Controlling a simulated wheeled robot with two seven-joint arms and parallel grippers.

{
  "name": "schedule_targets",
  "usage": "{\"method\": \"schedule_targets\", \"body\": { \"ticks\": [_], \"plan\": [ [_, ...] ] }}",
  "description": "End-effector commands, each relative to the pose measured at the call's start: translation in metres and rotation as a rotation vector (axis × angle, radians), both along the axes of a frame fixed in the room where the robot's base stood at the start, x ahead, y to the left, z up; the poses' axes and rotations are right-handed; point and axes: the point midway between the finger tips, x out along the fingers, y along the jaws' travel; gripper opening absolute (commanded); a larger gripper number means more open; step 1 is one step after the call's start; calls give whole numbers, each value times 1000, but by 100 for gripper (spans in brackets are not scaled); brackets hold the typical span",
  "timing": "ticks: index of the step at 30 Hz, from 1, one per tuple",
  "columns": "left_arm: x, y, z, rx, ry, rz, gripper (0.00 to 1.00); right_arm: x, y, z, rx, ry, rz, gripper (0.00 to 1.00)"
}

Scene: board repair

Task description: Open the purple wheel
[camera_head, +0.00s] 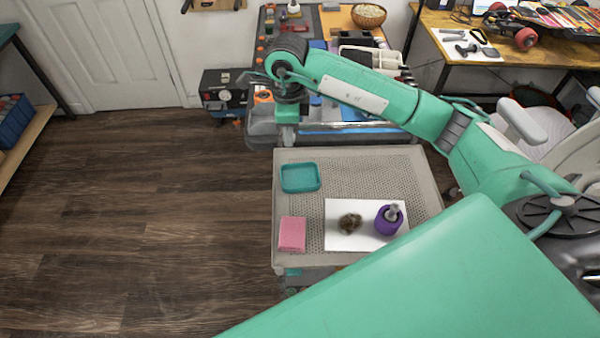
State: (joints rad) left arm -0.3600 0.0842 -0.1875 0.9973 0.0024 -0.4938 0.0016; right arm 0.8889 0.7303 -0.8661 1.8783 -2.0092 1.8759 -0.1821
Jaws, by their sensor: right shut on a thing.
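A purple round thing with a grey piece on top (389,219), which I take for the purple wheel, stands on a white sheet (340,212) on the cart's perforated top. My right arm comes in from the right and reaches over the back of the cart. My right gripper (287,138) is at the cart's back left corner, well away from the purple thing. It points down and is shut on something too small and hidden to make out. My left gripper is not in view.
The cart top (370,170) also holds a teal tray (300,177), a pink block (292,234) and a small brown clump (350,223). A cluttered bench (330,20) stands behind. Open wooden floor (150,230) lies to the left.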

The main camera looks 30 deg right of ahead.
Motion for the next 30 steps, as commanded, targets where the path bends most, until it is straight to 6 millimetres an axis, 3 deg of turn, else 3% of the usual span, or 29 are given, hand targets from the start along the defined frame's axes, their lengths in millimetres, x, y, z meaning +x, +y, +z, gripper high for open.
{"method": "schedule_targets", "body": {
  "ticks": [1, 9, 16, 20, 30],
  "plan": [
    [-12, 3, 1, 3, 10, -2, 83, -1, -3, 9, 3, 5, -87, 0],
    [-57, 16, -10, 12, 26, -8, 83, -4, -19, 24, 3, 17, -505, 0],
    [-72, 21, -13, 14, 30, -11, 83, -6, -26, 25, 0, 23, -653, 0],
    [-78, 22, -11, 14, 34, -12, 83, -7, -26, 4, -1, 27, -666, 0],
    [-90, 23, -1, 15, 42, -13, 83, -8, -26, -87, -2, 28, -664, 0]
  ]
}}
